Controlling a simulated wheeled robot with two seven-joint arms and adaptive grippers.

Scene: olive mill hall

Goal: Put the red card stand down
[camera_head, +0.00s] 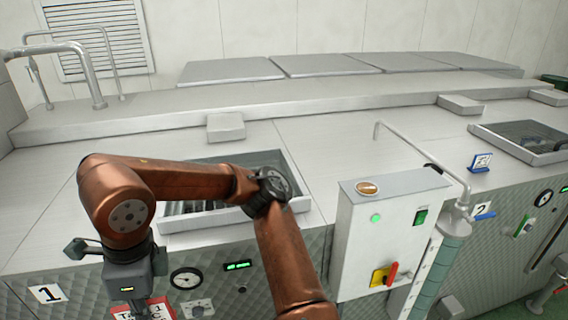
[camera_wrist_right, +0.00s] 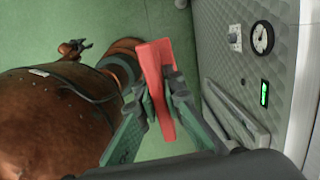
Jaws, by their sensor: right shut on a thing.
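The red card stand (camera_head: 158,309) shows at the bottom left of the head view, its white lettered card partly cut off by the frame edge. My right gripper (camera_head: 128,296) points down above it, in front of the machine's front panel. In the right wrist view the stand (camera_wrist_right: 155,62) is a red slab between the fingers of my right gripper (camera_wrist_right: 160,92), which is shut on it. Green floor lies behind it, so it is held in the air. A small copper part with dark claws (camera_wrist_right: 76,47), possibly my left gripper, is too small to read.
The machine's steel top (camera_head: 380,145) has free room beyond my arm. An open hatch tray (camera_head: 235,213) lies under my arm. A control box (camera_head: 385,235), a bent pipe (camera_head: 425,158) and a blue card stand (camera_head: 481,163) are to the right. A number 1 plate (camera_head: 46,294) is at left.

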